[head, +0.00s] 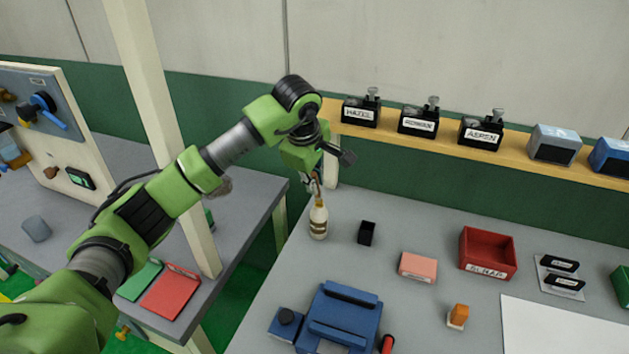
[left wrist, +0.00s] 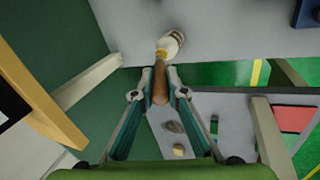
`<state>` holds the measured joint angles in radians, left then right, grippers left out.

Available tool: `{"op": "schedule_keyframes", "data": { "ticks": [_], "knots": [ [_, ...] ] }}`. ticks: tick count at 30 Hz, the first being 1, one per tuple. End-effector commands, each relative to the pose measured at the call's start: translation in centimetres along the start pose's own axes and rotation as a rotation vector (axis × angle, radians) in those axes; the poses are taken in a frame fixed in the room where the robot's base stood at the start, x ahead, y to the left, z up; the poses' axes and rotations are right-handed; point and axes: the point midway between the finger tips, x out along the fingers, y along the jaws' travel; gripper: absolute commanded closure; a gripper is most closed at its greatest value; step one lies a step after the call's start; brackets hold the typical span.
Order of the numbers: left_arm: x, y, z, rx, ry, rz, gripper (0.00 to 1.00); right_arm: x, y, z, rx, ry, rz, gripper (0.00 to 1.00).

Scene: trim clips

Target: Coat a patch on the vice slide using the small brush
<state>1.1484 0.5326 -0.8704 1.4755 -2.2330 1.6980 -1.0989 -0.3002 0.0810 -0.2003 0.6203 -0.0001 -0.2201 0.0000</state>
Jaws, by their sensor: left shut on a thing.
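My left gripper (head: 313,178) is shut on the wooden handle of the small brush (left wrist: 160,82). In the left wrist view the handle lies between the two fingers (left wrist: 160,95) and ends in a yellow band towards the bottle. A cream bottle with a label (head: 318,222) stands on the grey bench right below the gripper; it also shows in the left wrist view (left wrist: 171,44). The brush's bristles are hidden, and I cannot tell whether they are inside the bottle mouth. The blue vice (head: 345,312) sits at the front of the bench. My right gripper is out of view.
A small black holder (head: 367,233), a pink block (head: 417,266), a red bin (head: 488,252) and an orange-topped item (head: 458,315) stand on the bench. A wooden shelf (head: 400,135) with labelled black stamps runs behind. A cream post (head: 160,110) stands left.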

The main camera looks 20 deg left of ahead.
Motion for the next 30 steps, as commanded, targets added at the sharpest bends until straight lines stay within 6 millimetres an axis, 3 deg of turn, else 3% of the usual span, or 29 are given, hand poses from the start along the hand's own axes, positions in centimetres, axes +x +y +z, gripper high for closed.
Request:
{"op": "schedule_keyframes", "data": {
  "ticks": [16,30],
  "knots": [
    [0.0,-0.1,0.0,0.001,0.0,-0.006,1.0,-0.1,-0.2,-0.1,0.001,0.001,-0.002,0.58],
    [-3.6,1.2,-0.2,0.0,0.001,-0.002,1.0,-2.1,-0.2,-0.3,0.002,0.001,-0.002,0.58]
  ]
}}
